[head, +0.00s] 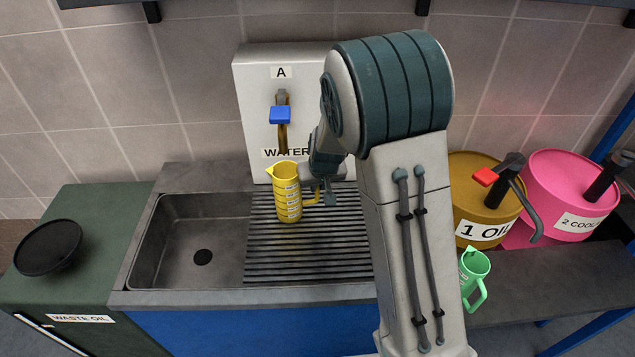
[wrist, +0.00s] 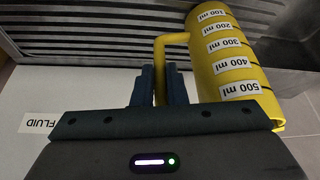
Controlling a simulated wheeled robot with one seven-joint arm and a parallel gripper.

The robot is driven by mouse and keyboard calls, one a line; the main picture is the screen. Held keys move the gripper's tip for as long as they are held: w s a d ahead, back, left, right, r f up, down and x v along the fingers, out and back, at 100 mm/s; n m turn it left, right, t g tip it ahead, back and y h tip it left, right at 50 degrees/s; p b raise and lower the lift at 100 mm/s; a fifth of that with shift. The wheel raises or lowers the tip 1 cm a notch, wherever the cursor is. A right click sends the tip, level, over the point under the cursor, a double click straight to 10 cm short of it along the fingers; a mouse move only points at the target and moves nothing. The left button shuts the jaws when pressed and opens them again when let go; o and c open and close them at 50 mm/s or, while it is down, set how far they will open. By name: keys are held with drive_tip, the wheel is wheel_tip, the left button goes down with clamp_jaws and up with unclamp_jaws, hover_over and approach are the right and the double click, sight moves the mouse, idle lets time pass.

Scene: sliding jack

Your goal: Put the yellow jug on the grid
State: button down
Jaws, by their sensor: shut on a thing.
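The yellow jug (head: 287,196) is upright over the back left part of the ribbed grid (head: 310,262) beside the sink basin. I cannot tell whether its base touches the ribs. In the wrist view the jug (wrist: 228,60) shows its measure labels, with the grid (wrist: 90,35) behind its lower end. My gripper (head: 318,197) is to the right of the jug, partly hidden by my own arm. In the wrist view my gripper (wrist: 160,85) is shut on the jug's handle.
The water tap (head: 282,118) is on the wall panel behind the jug. The empty sink basin (head: 195,240) is to the left. A green jug (head: 473,272), a brown oil drum (head: 472,200) and a pink drum (head: 562,185) are at the right.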

drive_tip(key=shift+f, duration=0.2)
drive_tip(key=c, duration=1.5)
unclamp_jaws()
drive_tip(key=shift+o, duration=0.2)
drive_tip(key=shift+r, duration=0.1)
